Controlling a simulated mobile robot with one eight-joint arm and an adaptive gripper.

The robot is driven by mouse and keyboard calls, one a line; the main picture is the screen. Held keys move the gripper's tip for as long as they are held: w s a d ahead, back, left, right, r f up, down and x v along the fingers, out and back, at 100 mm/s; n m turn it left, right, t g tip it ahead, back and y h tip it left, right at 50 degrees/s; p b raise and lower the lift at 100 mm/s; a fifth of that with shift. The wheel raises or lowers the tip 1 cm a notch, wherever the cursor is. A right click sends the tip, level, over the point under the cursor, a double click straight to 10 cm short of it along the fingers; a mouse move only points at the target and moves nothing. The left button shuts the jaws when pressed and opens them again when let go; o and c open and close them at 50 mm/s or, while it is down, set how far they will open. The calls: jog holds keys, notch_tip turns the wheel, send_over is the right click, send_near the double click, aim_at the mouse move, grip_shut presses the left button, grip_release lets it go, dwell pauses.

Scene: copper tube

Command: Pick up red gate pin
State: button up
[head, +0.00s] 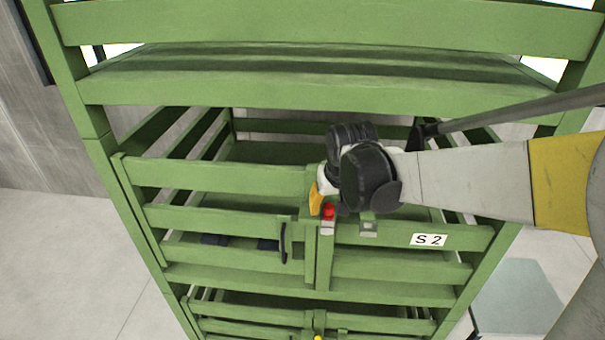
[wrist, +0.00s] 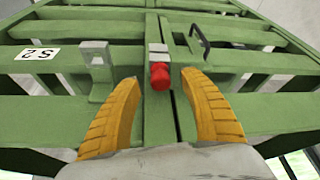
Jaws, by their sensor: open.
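The red gate pin (head: 329,211) sits at the top of the gate's middle post, in a grey metal bracket on the green crate rack (head: 220,176). In the wrist view the red pin head (wrist: 160,76) lies between the two yellow fingers of my gripper (wrist: 161,82). The fingers are spread apart, with a gap on each side of the pin. In the head view my gripper (head: 318,200) is just beside the pin, partly hidden by my wrist.
A black handle (head: 284,243) is on the left gate panel. A grey metal bracket (head: 368,226) and a white "S 2" label (head: 428,240) are on the right panel. A green shelf beam (head: 330,92) runs above my wrist. Another gate with a yellow pin (head: 318,338) shows below.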

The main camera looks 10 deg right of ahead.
jog(key=x, duration=0.2)
jog(key=shift+w+f, duration=0.25)
jog(key=shift+w, duration=0.05)
jog(key=shift+s, duration=0.15)
grip_shut()
jog(key=shift+r, duration=0.1)
jog(key=shift+r+b, duration=0.3)
jog(key=shift+r, duration=4.7)
